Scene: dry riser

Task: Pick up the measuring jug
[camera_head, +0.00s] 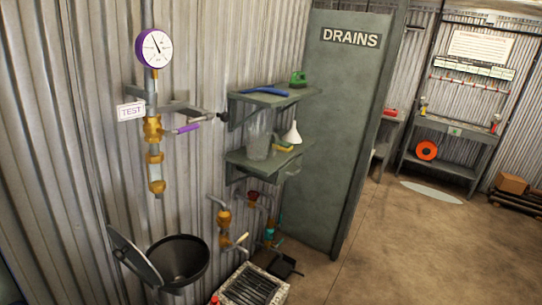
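The measuring jug (258,142) looks like a clear, see-through vessel standing upright on the lower grey-green shelf (250,166) on the corrugated wall. Its outline is faint against the wall, and I cannot make out its handle for sure. A white funnel (292,134) and a small yellow and green item (282,147) stand to the right of it on the same shelf. My gripper does not show in this view.
An upper shelf (270,98) holds a blue item and a green item above the jug. A gauge pipe (153,115) with a purple-handled valve stands left. Below are an open black bin (178,262) and a grated drain (253,290). A DRAINS panel (335,130) stands right; floor beyond is open.

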